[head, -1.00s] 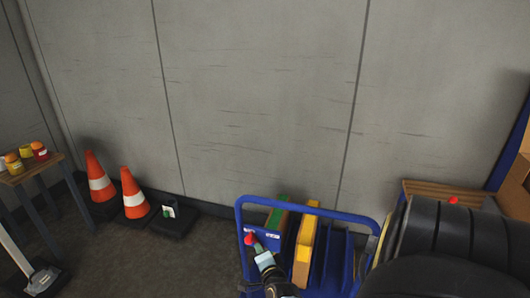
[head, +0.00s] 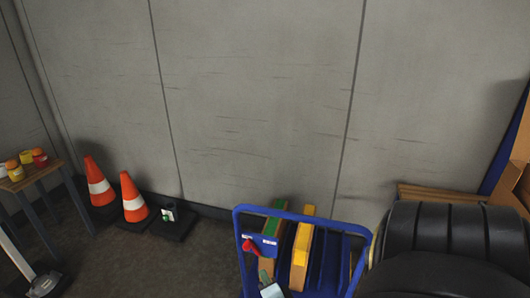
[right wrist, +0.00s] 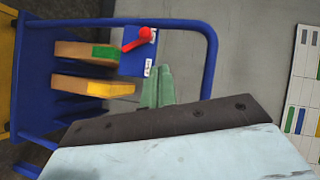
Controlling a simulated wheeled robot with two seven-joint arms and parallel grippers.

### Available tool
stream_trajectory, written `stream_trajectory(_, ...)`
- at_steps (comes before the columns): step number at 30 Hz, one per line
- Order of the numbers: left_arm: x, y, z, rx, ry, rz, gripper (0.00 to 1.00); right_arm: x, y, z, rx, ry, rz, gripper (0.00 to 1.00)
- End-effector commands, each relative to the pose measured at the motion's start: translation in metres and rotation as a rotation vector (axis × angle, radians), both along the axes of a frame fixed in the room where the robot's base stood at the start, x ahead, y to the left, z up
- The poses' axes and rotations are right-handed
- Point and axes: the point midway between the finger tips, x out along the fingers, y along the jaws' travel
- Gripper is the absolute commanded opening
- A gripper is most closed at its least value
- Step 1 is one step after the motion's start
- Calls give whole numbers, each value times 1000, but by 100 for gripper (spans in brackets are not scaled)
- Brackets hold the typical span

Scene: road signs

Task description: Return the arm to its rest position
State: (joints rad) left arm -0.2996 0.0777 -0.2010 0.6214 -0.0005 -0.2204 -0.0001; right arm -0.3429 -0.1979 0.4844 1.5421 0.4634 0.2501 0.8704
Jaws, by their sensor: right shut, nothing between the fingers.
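My right gripper (head: 265,277) is at the bottom of the head view, in front of the blue cart (head: 340,229). Only its green fingers and part of its pale body show there. In the right wrist view its green fingers (right wrist: 158,88) are together with nothing between them. The rest of the right arm is out of the head view. My left gripper is not in view.
The cart holds a green-edged board (head: 275,222) and a yellow-edged board (head: 302,247) in slots, with a red knob (head: 249,245) at its left. Tyres (head: 445,235) stand right. Cones (head: 132,197) and a small table (head: 32,176) stand left.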

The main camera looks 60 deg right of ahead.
Motion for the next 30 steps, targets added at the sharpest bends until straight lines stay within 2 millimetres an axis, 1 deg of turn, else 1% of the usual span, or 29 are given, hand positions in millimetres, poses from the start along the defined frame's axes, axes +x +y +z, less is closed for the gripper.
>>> stream_trajectory(11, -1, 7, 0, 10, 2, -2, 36, 0, 0, -1, 0, 4, 3, 0)
stream_trajectory(14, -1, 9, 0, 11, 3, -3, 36, 3, 10, -13, -9, 50, 40, 0)
stream_trajectory(17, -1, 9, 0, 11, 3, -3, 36, 6, 38, -48, -41, 182, 151, 0)
stream_trajectory(18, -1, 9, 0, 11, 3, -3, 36, 5, 54, -68, -65, 259, 219, 0)
stream_trajectory(20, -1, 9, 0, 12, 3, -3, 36, -1, 82, -101, -111, 388, 341, 0)
stream_trajectory(21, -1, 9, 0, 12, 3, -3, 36, -10, 101, -124, -149, 481, 435, 0)
stream_trajectory(22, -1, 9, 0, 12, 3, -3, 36, -18, 115, -141, -181, 549, 506, 0)
stream_trajectory(23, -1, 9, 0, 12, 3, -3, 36, -28, 128, -158, -215, 617, 580, 0)
stream_trajectory(24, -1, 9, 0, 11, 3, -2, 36, -43, 145, -179, -261, 705, 681, 0)
stream_trajectory(26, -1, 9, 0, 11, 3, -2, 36, -72, 165, -209, -338, 834, 838, 0)
stream_trajectory(27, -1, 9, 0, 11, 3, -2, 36, -95, 175, -227, -390, 918, 944, 0)
stream_trajectory(29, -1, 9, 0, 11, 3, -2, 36, -131, 185, -250, -471, 1035, 1101, 0)
stream_trajectory(30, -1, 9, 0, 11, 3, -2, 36, -155, 189, -263, -523, 1105, 1202, 0)
